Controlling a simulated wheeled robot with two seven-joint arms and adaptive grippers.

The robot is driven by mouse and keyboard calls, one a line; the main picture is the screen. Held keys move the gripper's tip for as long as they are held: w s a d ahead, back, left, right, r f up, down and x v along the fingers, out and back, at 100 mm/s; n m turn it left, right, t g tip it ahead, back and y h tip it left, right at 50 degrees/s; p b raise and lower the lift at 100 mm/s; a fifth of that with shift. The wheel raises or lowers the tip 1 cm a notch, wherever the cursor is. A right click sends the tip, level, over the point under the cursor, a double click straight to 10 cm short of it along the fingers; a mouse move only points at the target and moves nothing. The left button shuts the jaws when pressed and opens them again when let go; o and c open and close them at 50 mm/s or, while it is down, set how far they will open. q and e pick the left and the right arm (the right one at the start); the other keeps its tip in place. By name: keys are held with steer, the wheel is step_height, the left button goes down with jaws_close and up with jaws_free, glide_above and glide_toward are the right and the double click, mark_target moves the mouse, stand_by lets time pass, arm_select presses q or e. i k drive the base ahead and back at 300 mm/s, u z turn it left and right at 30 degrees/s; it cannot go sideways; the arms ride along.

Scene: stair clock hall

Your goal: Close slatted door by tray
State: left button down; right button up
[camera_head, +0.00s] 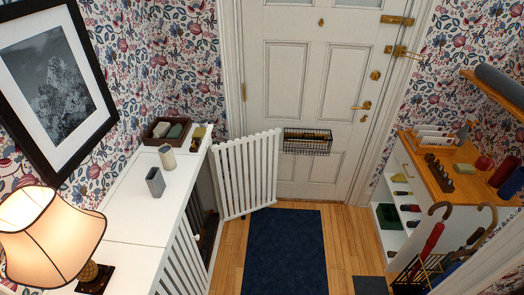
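A white slatted door (247,174) stands swung open from the long white cabinet (131,204) on the left. Its hinge side is at the cabinet's far front corner, near the dark wooden tray (148,141) on the cabinet top. Its free edge points right, in front of the white panelled front door. The opening behind it shows dark contents that I cannot make out. A second slatted door (184,262), nearer to me, lies along the cabinet front and looks shut. Neither of my grippers is in view.
A grey cup (155,182) and a beige cylinder (167,157) stand on the cabinet top, with a lit lamp (47,228) nearer. A dark blue mat (284,252) covers the floor. A wooden-topped shelf unit (455,175) and an umbrella stand (417,272) are at right.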

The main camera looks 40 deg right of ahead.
mark_target(222, 146)
steer(key=z, duration=2.35)
steer(key=i, duration=2.75)
steer(key=u, duration=3.2)
